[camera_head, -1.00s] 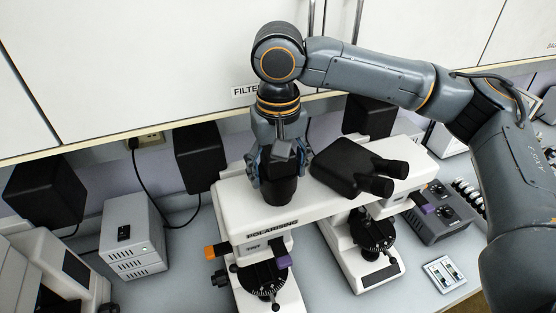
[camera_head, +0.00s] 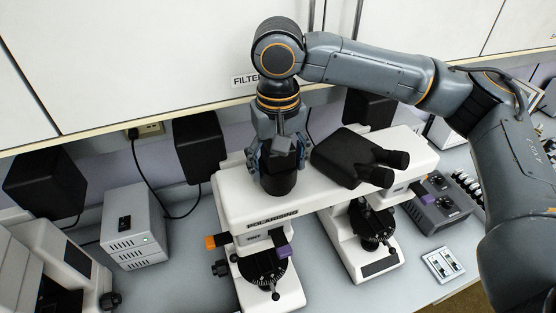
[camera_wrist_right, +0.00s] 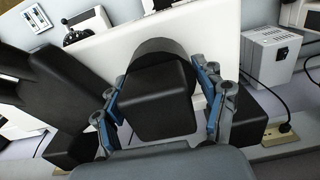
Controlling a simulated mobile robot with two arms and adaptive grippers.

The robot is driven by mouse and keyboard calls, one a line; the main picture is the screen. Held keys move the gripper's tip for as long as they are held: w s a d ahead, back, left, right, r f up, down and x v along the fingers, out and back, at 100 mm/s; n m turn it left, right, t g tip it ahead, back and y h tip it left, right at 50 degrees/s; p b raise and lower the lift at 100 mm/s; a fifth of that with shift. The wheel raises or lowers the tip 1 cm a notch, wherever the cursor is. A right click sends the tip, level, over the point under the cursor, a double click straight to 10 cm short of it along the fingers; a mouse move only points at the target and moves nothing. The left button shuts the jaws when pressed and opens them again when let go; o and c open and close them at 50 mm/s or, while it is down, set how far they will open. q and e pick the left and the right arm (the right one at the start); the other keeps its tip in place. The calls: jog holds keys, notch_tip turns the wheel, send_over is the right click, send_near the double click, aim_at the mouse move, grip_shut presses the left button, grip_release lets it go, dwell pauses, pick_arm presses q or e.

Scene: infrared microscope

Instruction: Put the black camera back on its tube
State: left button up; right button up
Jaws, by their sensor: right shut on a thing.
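The black camera (camera_head: 279,184) is upright at the left part of the white microscope's top (camera_head: 232,196). My right gripper (camera_head: 277,158) is above it and shut on it, pointing down. In the right wrist view the camera (camera_wrist_right: 160,100) lies between the two blue-padded fingers of the gripper (camera_wrist_right: 162,112). The tube under the camera is hidden, so I cannot tell whether the camera is seated on it. My left gripper is not in view.
The black binocular head (camera_head: 350,157) stands close right of the gripper. A grey power box (camera_head: 133,238) is at left, with black boxes (camera_head: 200,150) along the wall. The wall cabinet (camera_head: 150,60) hangs behind the wrist. A small switch panel (camera_head: 442,265) lies at right.

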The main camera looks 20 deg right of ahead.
jog(key=shift+f, duration=0.1)
jog(key=o, duration=1.5)
jog(key=shift+r, duration=3)
